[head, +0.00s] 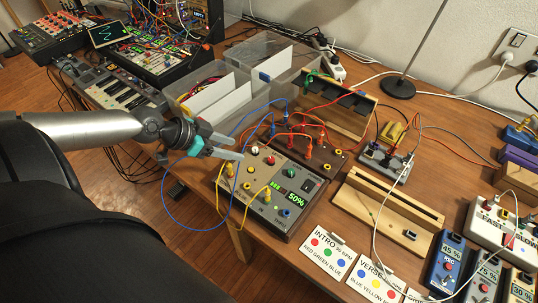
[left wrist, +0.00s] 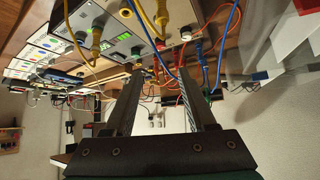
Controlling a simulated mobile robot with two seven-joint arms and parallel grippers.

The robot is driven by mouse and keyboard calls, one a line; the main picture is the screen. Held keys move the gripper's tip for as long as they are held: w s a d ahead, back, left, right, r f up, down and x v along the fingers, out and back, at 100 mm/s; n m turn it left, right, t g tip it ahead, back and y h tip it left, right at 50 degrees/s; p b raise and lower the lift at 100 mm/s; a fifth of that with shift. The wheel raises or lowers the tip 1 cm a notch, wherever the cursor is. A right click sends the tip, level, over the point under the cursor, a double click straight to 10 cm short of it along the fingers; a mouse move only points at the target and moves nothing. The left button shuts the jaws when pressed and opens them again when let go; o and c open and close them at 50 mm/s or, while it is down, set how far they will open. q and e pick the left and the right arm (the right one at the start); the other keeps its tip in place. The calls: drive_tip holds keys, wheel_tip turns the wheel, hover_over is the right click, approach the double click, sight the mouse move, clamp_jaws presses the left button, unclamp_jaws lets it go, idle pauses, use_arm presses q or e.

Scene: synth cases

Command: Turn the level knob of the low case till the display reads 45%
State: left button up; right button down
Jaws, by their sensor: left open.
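The low case (head: 233,181) is a grey panel box near the table's front edge, with yellow cables plugged in. Its green display (head: 296,199) reads 50%. In the left wrist view the case (left wrist: 105,20) hangs inverted at the top, beyond the open fingers (left wrist: 160,74).
A blue cable (head: 168,205) loops around my left gripper. A second box with red cables (head: 318,140) stands behind the case. Clear bins (head: 262,50) lie farther back, a wooden stand (head: 375,215) to the right. Cue cards (head: 325,252) and blue pedals (head: 446,265) occupy the front right.

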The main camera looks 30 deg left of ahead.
sight(271, 159)
use_arm(q)
drive_tip(key=b+x, duration=0.5)
drive_tip(key=x, duration=0.9)
drive_tip(key=shift+w+d+f, duration=0.15)
drive_tip(key=shift+w+f, duration=0.05)
drive_tip(key=shift+f, duration=0.1)
clamp_jaws()
idle(0.4)
